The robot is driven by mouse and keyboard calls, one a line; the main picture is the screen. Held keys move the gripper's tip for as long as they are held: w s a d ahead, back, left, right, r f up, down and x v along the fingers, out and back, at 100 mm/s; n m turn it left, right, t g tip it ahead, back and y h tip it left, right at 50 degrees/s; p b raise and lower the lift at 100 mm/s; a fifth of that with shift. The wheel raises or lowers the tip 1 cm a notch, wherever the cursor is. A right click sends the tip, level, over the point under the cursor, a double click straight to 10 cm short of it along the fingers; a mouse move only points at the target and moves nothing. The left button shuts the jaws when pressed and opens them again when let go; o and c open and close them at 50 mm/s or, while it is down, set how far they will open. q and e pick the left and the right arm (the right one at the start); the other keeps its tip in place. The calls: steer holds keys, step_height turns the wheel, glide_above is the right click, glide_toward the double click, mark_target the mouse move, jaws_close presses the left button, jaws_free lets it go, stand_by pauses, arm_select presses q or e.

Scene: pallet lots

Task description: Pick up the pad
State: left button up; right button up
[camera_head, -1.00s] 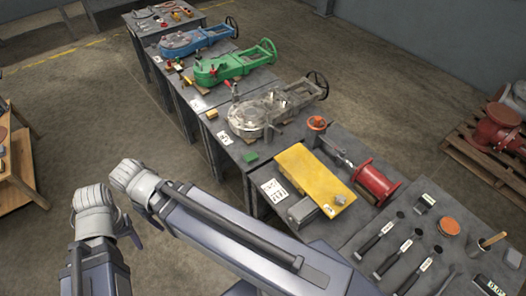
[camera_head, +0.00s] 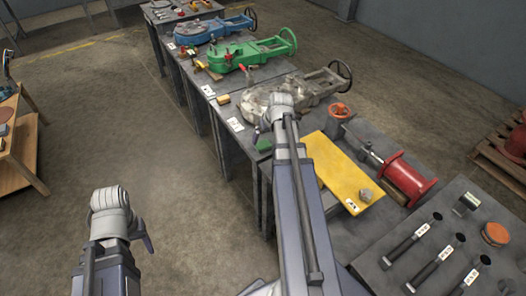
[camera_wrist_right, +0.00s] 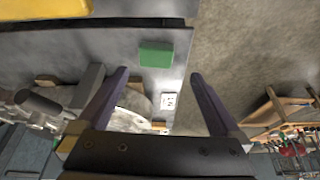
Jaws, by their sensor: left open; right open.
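The pad looks like the small green block (camera_head: 264,145) lying near the edge of the grey table, left of the yellow plate. In the right wrist view the green pad (camera_wrist_right: 156,54) lies flat on the dark table top, beyond my fingertips. My right gripper (camera_wrist_right: 160,82) is open and empty, with the pad ahead of the gap between its fingers and apart from them. In the head view my right gripper (camera_head: 258,131) is beside the pad, its fingers mostly hidden by the wrist. My left gripper (camera_head: 147,243) hangs over the floor, away from the table.
A yellow plate (camera_head: 338,172) and a red flanged cylinder (camera_head: 405,177) are right of the pad. A grey valve body (camera_head: 325,88) stands behind it, with a white label card (camera_head: 235,124) nearby. Hammers (camera_head: 434,269) lie on the front right table. Open floor is at left.

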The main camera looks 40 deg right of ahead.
mark_target(263, 144)
steer(key=shift+b+x, duration=1.05)
steer(key=shift+x, duration=0.15)
steer(key=b+x, duration=0.1)
steer(key=x, duration=0.1)
steer(key=b+x, duration=0.1)
steer(key=b, duration=0.1)
steer(key=d+b+x, duration=0.1)
steer(key=b+x, duration=0.1)
steer(key=shift+w+f, duration=0.2)
steer(key=shift+w, duration=0.05)
steer(key=shift+a, duration=0.1)
steer(key=shift+r, duration=0.1)
steer(key=c, duration=1.3)
steer(key=shift+o, duration=0.2)
step_height(263, 144, up, 10)
steer(key=p, duration=1)
